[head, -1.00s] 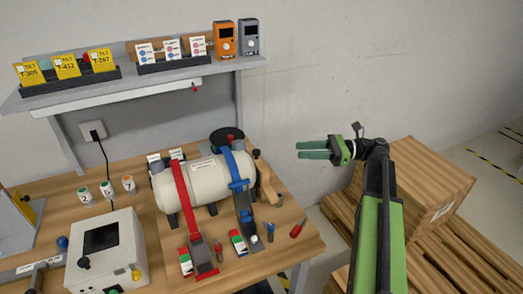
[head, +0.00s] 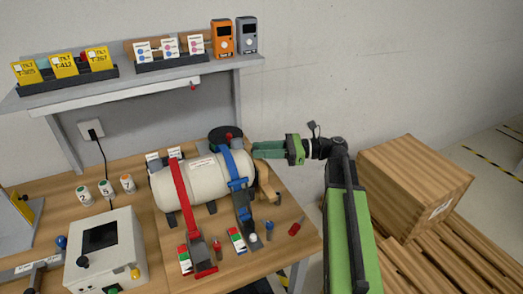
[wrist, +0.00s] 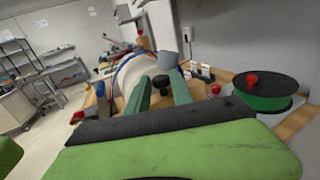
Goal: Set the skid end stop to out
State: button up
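A cream tank (head: 190,187) lies on the skid on the wooden bench, under a red strap (head: 181,192) and a blue strap (head: 232,170). A curved wooden end stop (head: 269,188) stands at the tank's right end. My gripper (head: 255,150) is at the tank's right end, above the end stop. Its green fingers are apart and hold nothing that I can see. In the wrist view the open fingers (wrist: 160,92) point toward the tank (wrist: 132,75), with a black knob (wrist: 161,84) showing between their tips. I cannot tell if they touch it. My fingers partly hide the end stop's top.
A dark green reel with a red knob (wrist: 266,92) is close by on the right in the wrist view. A shelf (head: 150,82) hangs above the bench. Small tools lie along the bench front.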

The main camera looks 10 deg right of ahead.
jog(key=shift+d, duration=0.1)
grip_shut()
jog(key=shift+s+f, duration=0.1)
jog(key=shift+f, duration=0.05)
dwell(0.9)
